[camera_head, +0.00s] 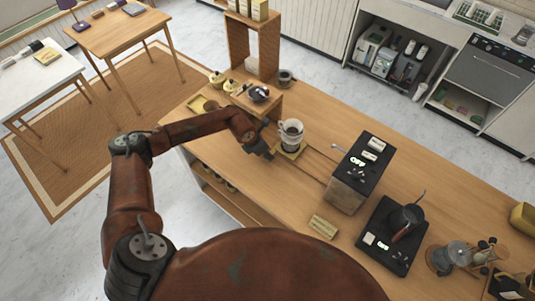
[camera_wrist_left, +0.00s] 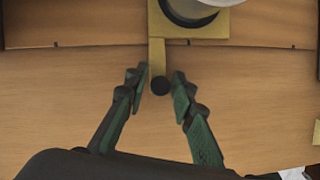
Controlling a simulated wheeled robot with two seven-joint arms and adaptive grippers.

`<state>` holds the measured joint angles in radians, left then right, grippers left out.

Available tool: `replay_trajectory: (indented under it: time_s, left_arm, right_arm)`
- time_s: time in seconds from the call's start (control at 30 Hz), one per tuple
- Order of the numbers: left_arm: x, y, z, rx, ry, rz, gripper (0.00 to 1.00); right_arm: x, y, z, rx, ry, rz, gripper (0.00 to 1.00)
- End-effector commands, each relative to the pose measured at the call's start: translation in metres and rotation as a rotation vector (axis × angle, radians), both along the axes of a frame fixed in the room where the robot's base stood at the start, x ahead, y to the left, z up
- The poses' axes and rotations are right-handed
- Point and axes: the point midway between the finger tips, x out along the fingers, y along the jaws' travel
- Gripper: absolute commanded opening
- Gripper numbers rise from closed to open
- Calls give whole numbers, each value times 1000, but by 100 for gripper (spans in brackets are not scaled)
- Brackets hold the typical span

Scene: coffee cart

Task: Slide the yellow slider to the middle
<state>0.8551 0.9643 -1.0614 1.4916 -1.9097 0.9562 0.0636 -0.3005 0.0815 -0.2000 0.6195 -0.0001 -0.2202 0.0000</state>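The yellow slider (camera_head: 299,153) sits on the counter under a light cup and dark holder (camera_head: 291,138), at the left part of a thin track. In the left wrist view, the slider plate (camera_wrist_left: 218,28) is at the top. Its narrow handle (camera_wrist_left: 157,58) points down and ends in a dark round knob (camera_wrist_left: 160,85). My left gripper (camera_wrist_left: 160,82) has one finger on each side of the handle's end. Gaps show between the fingers and the handle, so it is open. In the head view, my left gripper (camera_head: 268,152) is beside the slider. My right gripper is not in view.
Track lines (camera_head: 322,156) run right from the slider toward a dark-topped box marked OFF (camera_head: 358,162). A small wooden shelf (camera_head: 262,103) stands behind my left gripper. A wooden block (camera_head: 323,226) lies on the counter in front. A black scale-like plate (camera_head: 388,245) is at right.

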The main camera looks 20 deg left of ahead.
Motion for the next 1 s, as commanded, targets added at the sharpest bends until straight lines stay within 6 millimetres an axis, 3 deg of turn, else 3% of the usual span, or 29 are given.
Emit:
replay_trajectory:
  time_s: [0.1, 0.47, 1.0]
  left_arm:
    - [0, 0, 0, 0, 0, 0, 33]
    - [-1, 1, 6, -1, -1, 0, 33]
    - [-32, 23, 95, 1, -2, 1, 33]
  right_arm:
    - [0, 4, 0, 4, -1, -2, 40]
    - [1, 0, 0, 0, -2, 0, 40]
    - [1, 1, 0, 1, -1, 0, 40]
